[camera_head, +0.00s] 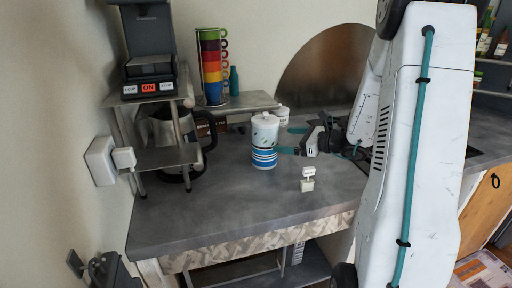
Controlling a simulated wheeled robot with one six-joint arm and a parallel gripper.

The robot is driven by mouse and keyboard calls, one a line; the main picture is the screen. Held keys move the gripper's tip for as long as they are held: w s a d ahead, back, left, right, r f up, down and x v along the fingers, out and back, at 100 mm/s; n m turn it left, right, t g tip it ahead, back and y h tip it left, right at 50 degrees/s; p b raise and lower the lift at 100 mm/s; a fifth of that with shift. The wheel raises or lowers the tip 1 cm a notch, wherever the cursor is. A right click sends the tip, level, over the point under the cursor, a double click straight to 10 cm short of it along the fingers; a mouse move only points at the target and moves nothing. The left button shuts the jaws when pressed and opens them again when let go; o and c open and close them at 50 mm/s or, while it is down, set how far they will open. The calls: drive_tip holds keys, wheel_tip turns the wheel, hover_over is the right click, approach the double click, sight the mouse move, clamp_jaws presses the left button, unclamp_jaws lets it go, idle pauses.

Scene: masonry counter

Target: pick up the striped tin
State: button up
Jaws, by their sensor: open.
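The striped tin (264,157), a white lidded cylinder with blue bands around its lower half, stands upright on the grey counter. My gripper (287,140) is just right of it, with its teal fingers pointing left toward the tin's side. The fingers are open and apart. The lower fingertip looks very close to the tin; I cannot tell whether it touches.
A small white object (308,180) stands on the counter in front of my gripper. A coffee machine (151,55) and its metal stand (160,156) are at the left. Stacked coloured mugs (210,65) stand on a raised shelf behind. The front-left counter is clear.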

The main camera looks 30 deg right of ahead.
sight(265, 144)
drive_tip(key=shift+w+a+f+m, duration=0.25)
drive_tip(key=shift+a+f+m, duration=0.25)
drive_tip(key=shift+a+f, duration=0.6)
drive_tip(key=x, duration=0.6)
drive_tip(key=shift+w+a, duration=0.1)
drive_tip(key=shift+w, duration=0.3)
drive_tip(key=c, duration=1.1)
